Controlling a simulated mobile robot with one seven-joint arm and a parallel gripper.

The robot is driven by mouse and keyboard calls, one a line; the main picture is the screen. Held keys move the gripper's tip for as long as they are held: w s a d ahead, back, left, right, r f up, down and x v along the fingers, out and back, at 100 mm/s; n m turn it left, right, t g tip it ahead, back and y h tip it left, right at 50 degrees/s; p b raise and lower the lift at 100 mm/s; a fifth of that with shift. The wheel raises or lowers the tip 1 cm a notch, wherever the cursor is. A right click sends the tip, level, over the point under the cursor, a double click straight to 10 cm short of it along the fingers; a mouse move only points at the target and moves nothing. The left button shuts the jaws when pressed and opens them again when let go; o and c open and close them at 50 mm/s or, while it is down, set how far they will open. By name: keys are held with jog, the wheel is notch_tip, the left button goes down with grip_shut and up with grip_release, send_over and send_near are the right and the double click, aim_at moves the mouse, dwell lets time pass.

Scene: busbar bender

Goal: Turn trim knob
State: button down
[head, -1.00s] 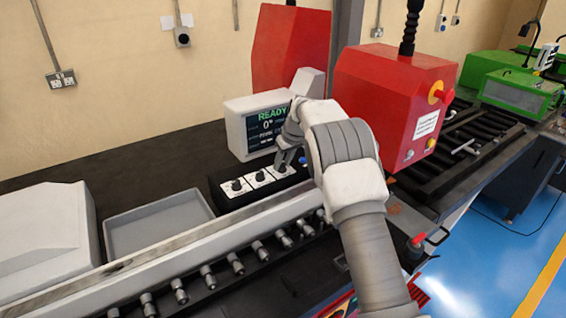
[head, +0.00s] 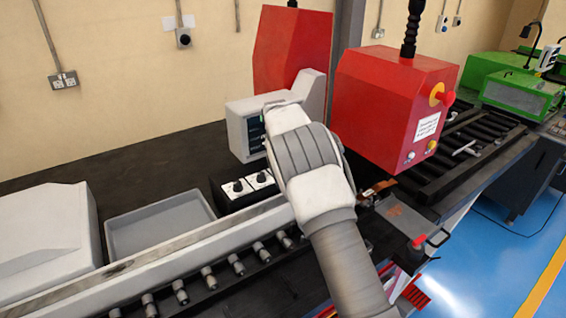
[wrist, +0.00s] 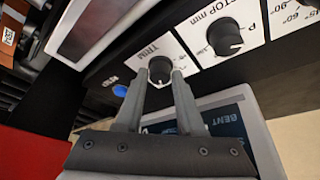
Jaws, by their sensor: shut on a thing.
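The trim knob (wrist: 160,69) is a small black dial on a white plate marked TRIM in the wrist view. My gripper (wrist: 160,78) has its two grey fingers on either side of the knob, shut on it. In the head view my arm hides both the trim knob and the fingertips. The black control box (head: 216,195) shows there with two other knobs on its white plates.
The STOP mm knob (wrist: 226,38) sits beside the trim plate, and a blue button (wrist: 119,90) is on the other side. The display (head: 240,132) is mostly covered by my arm. A grey tray (head: 160,228) and red housing (head: 385,105) flank the area.

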jog(key=shift+r+m+h, duration=0.1)
jog(key=shift+m+h, duration=0.3)
jog(key=shift+m, duration=0.4)
jog(key=c, duration=0.5)
grip_release()
jog(key=shift+b+v, duration=0.8)
jog(key=shift+v, duration=7.85)
jog(key=shift+w, duration=0.1)
